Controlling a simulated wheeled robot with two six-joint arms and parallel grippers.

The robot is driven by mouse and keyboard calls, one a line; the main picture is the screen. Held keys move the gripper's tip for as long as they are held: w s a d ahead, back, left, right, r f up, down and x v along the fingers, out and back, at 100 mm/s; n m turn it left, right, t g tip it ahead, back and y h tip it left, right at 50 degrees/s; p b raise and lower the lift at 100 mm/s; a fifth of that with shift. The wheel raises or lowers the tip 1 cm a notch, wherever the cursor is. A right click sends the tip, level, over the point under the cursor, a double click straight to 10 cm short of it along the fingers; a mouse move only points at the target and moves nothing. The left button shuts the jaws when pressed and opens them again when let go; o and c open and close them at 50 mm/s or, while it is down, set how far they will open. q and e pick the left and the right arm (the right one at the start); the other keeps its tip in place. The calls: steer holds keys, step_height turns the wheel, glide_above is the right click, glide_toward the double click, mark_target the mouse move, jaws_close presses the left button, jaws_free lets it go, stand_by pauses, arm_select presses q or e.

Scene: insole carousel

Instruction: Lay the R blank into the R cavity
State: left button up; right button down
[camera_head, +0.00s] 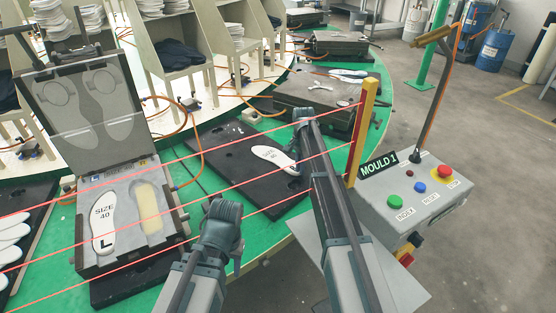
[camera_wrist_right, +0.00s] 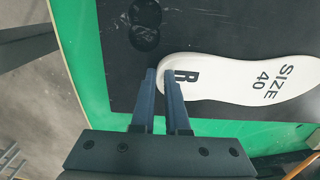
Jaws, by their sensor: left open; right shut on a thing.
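The R blank (camera_wrist_right: 240,80), a white insole marked R and SIZE 40, is over the black plate in the right wrist view. It also shows in the head view (camera_head: 270,156). My right gripper (camera_wrist_right: 160,76) is shut on the rim at its R-marked end. The open mould (camera_head: 170,232) stands at the left in the head view with its lid (camera_head: 85,105) raised. A white L blank (camera_head: 103,220) lies in its left cavity. The R cavity (camera_head: 150,207), to the right, shows a bare yellowish floor. My left gripper (camera_head: 225,212) is open and empty, right of the mould.
Red beams cross in front of the mould to a yellow post (camera_head: 362,130). A control box (camera_head: 410,200) labelled MOULD 1 stands at the right. A black plate (camera_head: 225,160) lies under the R blank on the green carousel (camera_head: 215,112). Other moulds and racks stand behind.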

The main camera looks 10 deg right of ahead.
steer(key=shift+r, duration=0.2)
stand_by(0.4)
steer(key=shift+r+p, duration=2.35)
steer(key=shift+p, duration=0.2)
